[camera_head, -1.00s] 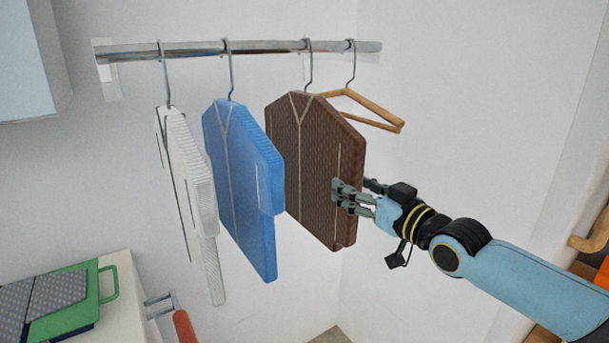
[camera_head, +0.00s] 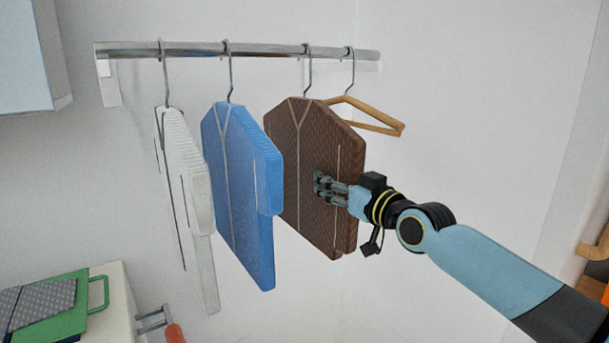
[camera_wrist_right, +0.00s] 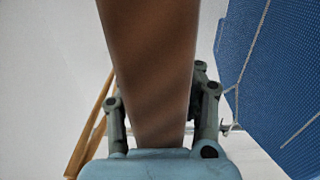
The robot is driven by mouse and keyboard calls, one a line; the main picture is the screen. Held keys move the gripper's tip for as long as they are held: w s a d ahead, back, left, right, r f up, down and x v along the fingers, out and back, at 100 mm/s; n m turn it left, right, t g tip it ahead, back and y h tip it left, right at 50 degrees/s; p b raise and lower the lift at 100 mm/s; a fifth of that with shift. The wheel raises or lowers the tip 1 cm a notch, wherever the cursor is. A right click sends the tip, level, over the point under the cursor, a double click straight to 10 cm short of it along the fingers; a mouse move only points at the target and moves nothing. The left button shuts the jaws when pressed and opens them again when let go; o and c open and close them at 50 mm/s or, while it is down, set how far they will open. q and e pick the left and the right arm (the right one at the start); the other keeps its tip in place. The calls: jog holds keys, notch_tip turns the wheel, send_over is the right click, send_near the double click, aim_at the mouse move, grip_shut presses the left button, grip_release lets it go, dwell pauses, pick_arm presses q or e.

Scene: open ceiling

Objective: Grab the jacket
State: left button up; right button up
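A brown jacket (camera_head: 290,160) hangs on a hanger from the metal rail. It is the rightmost of the three garments and hangs nearly upright. My right gripper (camera_head: 318,187) comes in from the right and straddles the jacket's side. One set of fingers shows in front of it; the far side is hidden behind it. In the right wrist view the brown jacket (camera_wrist_right: 150,65) runs between the two open fingers (camera_wrist_right: 158,105), close to both. I cannot make out a firm grip. My left gripper is not in view.
A blue garment (camera_head: 235,190) and a white one (camera_head: 188,190) hang to the left on the rail (camera_head: 270,50). An empty wooden hanger (camera_head: 365,110) hangs behind on the right. A counter with a green board (camera_head: 60,322) stands at lower left.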

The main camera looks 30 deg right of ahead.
grip_shut()
jog(key=shift+r, duration=0.1)
